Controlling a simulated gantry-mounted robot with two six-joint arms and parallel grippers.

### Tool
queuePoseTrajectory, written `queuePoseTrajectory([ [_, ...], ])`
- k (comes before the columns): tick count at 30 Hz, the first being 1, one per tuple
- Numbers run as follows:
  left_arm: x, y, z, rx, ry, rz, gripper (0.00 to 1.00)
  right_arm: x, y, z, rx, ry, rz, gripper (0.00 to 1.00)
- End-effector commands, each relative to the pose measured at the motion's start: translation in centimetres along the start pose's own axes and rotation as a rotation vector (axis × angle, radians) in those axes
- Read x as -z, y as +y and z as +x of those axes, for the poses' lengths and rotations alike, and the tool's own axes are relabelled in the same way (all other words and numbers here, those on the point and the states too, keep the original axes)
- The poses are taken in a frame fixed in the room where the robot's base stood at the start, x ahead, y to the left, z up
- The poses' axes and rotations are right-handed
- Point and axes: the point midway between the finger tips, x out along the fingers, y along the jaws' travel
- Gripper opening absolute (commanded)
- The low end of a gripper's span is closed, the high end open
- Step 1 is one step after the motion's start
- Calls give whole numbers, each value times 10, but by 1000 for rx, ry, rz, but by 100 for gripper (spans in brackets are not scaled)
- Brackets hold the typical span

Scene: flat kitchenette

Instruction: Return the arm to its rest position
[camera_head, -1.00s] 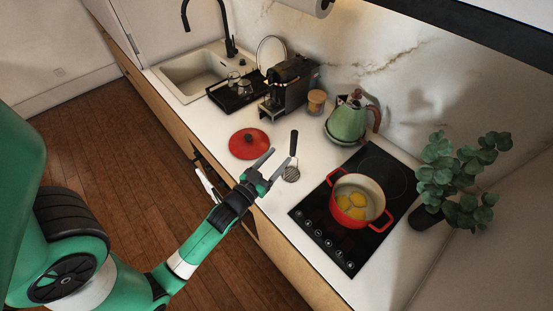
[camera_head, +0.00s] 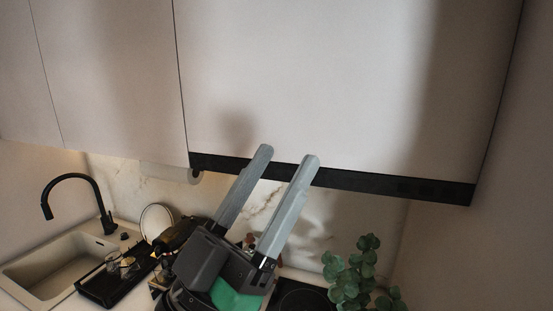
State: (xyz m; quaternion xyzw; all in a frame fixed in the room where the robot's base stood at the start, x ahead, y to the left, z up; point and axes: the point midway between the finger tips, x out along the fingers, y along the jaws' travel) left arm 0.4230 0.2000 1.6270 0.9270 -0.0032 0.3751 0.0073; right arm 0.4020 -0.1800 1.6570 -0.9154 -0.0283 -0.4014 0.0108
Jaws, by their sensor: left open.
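My left gripper (camera_head: 285,155) is raised in front of the upper cabinets, its two grey fingers pointing up and parted. Nothing is between the fingers. Its dark body covers part of the counter and the coffee machine (camera_head: 176,234). My right gripper is not in the view. The red pot and its lid are not in the view now.
White upper cabinets (camera_head: 340,75) with a dark lower edge (camera_head: 400,188) fill the top. A sink (camera_head: 60,265) with a black faucet (camera_head: 75,178) and a dish tray (camera_head: 115,282) stand at left. A plant (camera_head: 352,272) stands lower right, beside the partly visible cooktop (camera_head: 303,298).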

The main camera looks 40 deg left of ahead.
Motion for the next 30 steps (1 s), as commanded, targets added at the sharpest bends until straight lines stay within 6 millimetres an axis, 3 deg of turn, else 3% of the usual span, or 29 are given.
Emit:
queuePoseTrajectory([
  [1,20,12,3,-23,34,-15,62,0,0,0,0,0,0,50],
  [3,34,20,5,-42,54,-25,62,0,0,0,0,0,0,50],
  [14,43,21,11,-45,58,-26,62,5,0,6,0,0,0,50],
  [17,60,22,28,-45,58,-26,62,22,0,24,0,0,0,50],
  [25,140,22,106,-44,58,-26,62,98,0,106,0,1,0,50],
  [30,164,23,129,-44,58,-26,62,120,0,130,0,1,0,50],
])
